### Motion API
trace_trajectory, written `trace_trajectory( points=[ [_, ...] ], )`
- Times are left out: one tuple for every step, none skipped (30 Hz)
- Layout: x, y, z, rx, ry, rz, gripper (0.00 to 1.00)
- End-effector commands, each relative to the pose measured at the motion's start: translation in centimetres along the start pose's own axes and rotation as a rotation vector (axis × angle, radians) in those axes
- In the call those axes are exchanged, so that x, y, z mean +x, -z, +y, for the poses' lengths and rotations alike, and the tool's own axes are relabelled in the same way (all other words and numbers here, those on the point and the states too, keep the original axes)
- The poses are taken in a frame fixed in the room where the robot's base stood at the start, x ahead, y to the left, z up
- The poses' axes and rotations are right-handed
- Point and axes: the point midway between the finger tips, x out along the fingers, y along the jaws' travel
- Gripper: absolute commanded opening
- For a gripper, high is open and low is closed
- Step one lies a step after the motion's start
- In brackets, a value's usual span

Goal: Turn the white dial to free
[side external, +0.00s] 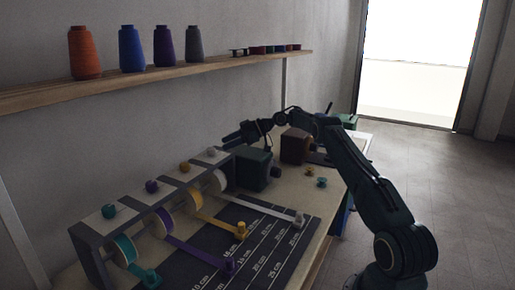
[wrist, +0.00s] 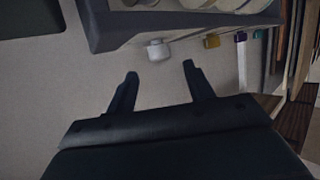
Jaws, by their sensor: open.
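The white dial (side external: 212,151) sits on top of the ribbon rack (side external: 84,236), at the far end of a row of dials. In the wrist view the white dial (wrist: 158,50) is just beyond my fingertips, roughly midway between them and apart from both. My gripper (side external: 230,137) is above the far end of the rack, its fingers pointing left. In the wrist view my gripper (wrist: 160,72) is open with nothing between its fingers. The white spool (side external: 216,181) hangs below the dial, its white ribbon ending at a grey clip (side external: 299,219). The dial's markings are too small to read.
The yellow (side external: 184,166), purple (side external: 151,186) and teal (side external: 109,210) dials line the same rack. A dark green box (side external: 254,171) stands close beside the white spool. A shelf (side external: 150,81) with thread cones runs along the wall above. A measuring mat (side external: 262,237) covers the table's front.

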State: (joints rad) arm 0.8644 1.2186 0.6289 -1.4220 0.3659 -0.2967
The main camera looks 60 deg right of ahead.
Motion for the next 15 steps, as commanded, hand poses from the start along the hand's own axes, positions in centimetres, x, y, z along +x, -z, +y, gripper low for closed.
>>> trace_trajectory(
  points=[
    [-0.08, 0.00, 0.00, 0.000, 0.000, 0.000, 0.53],
    [-0.09, 0.00, 0.00, 0.000, 0.000, 0.000, 0.53],
    [-0.08, 0.00, -0.01, 0.000, 0.000, 0.000, 0.53],
    [-0.08, 0.00, -0.01, 0.000, 0.000, 0.000, 0.53],
    [-0.08, 0.00, 0.00, 0.000, 0.000, 0.000, 0.53],
    [-0.07, 0.00, 0.00, 0.000, 0.000, 0.000, 0.53],
    [-0.07, 0.00, 0.00, 0.000, 0.000, 0.000, 0.52],
    [-0.07, 0.00, 0.00, 0.001, 0.000, 0.000, 0.52],
    [-0.07, 0.01, 0.00, 0.001, 0.000, 0.000, 0.52],
    [-0.07, 0.03, 0.00, 0.001, -0.001, 0.001, 0.52],
    [-0.08, 0.07, 0.00, 0.002, -0.002, 0.001, 0.52],
    [-0.10, 0.14, 0.01, 0.004, -0.004, 0.003, 0.52],
    [-0.11, 0.20, 0.01, 0.006, -0.006, 0.004, 0.52],
    [-0.13, 0.28, 0.01, 0.008, -0.008, 0.006, 0.52],
    [-0.16, 0.42, 0.05, 0.012, -0.013, 0.009, 0.52]
  ],
)
